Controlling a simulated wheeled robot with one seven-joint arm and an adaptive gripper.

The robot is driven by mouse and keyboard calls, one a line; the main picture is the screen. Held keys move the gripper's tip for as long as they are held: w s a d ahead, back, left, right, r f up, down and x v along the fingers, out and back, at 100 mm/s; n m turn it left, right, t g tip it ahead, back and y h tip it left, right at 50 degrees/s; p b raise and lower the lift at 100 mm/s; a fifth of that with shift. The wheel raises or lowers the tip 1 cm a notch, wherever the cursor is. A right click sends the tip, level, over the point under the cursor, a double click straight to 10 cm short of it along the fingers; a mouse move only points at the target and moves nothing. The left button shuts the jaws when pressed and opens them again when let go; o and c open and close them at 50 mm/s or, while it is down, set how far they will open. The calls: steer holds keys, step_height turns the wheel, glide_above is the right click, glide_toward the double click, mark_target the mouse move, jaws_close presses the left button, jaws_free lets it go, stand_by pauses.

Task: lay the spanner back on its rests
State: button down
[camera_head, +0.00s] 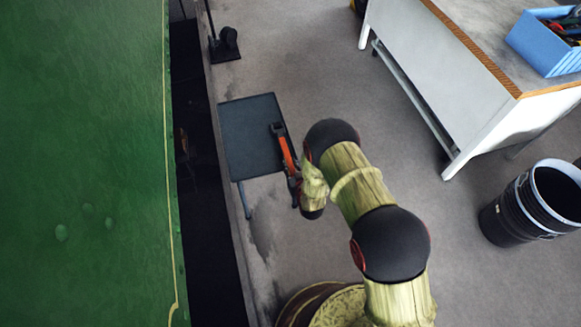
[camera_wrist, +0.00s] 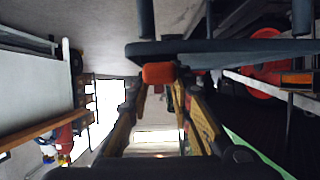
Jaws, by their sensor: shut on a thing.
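The spanner (camera_head: 287,152) has an orange-red handle and a dark head, and it is held over the right edge of a small dark table in the head view. Its orange-red part (camera_wrist: 158,73) also shows in the wrist view, between the fingers. My gripper (camera_head: 294,178) is shut on the spanner; its fingers (camera_wrist: 160,92) reach up the middle of the wrist view. The head points away from my arm. I cannot tell how far the spanner is above the tabletop. I cannot make out the rests in either view.
The small dark table (camera_head: 245,130) has a bare top. A dark trench and a green tram side (camera_head: 85,160) lie to its left. A white workbench (camera_head: 440,80) with a blue tool box (camera_head: 545,45) and a black bin (camera_head: 525,205) stand right. Grey floor between is clear.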

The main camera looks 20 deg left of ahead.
steer(key=shift+w+a+f, duration=0.1)
steer(key=shift+f, duration=0.15)
steer(key=shift+f, duration=0.55)
steer(key=c, duration=1.8)
jaws_free()
steer(key=shift+s+d+f, duration=0.2)
steer(key=shift+o, duration=1.1)
steer(key=shift+s+f, duration=0.15)
steer(key=shift+s+r, duration=0.1)
steer(key=shift+r, duration=0.1)
steer(key=r+p+v, duration=0.1)
steer(key=p+v, duration=0.3)
steer(key=v, duration=0.8)
steer(key=shift+w+r, duration=0.2)
steer(key=shift+w, duration=0.15)
